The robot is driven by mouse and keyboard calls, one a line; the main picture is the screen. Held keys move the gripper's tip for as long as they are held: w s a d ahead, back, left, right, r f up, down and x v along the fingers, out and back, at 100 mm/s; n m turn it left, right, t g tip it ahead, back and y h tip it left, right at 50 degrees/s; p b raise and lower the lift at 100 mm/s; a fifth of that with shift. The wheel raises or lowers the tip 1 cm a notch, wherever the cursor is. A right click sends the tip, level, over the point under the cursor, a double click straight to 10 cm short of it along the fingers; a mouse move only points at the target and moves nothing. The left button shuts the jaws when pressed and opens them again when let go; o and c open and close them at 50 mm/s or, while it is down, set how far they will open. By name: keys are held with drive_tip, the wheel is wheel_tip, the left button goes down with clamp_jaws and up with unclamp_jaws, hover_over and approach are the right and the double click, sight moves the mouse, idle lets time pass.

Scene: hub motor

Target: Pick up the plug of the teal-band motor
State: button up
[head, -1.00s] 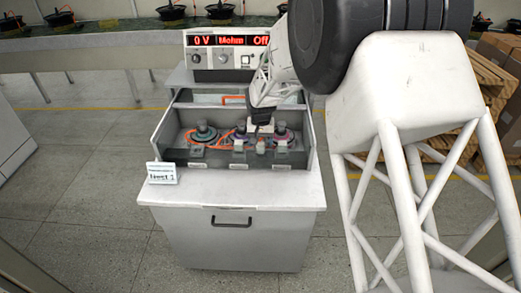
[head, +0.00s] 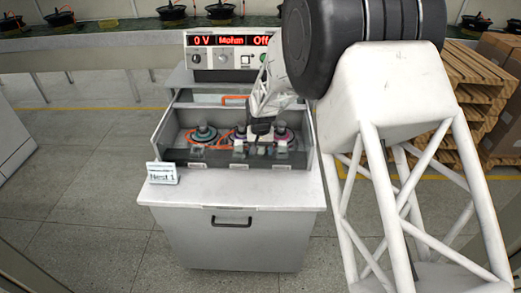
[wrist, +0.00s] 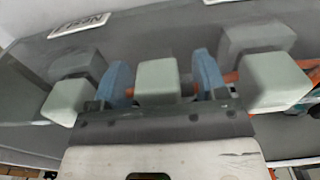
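Three motors sit in the grey tray: a left one (head: 203,133) with a teal and orange tint, a middle one (head: 239,134) partly behind my gripper, and a right one (head: 285,135). Which carries the teal band is too small to tell for sure. In the wrist view, three pale blocky plugs stand in a row: left (wrist: 66,102), middle (wrist: 158,81) and right (wrist: 275,81). My gripper (wrist: 163,78) has its blue fingers on either side of the middle plug, with a visible gap at the right finger. It also shows low over the tray in the head view (head: 262,131).
The tray's wall (head: 160,132) surrounds the motors. A display panel (head: 228,40) reading "0 V", "Mohm", "Off" stands behind. A "Nest 1" sign (head: 162,173) is at the front left. The cabinet's front top (head: 240,188) is clear. Pallets (head: 475,85) stand at right.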

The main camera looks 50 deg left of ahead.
drive_tip(key=c, duration=1.1)
drive_tip(key=shift+r, duration=0.15)
drive_tip(key=shift+c, duration=0.2)
drive_tip(key=shift+r, duration=3.15)
drive_tip(key=shift+a+r, duration=0.2)
drive_tip(key=shift+r, duration=0.05)
drive_tip(key=s+a, duration=0.2)
drive_tip(key=a, duration=0.6)
drive_tip(key=s+a, duration=0.2)
drive_tip(key=a, duration=0.7)
drive_tip(key=shift+s, duration=0.35)
drive_tip(key=shift+r, duration=1.4)
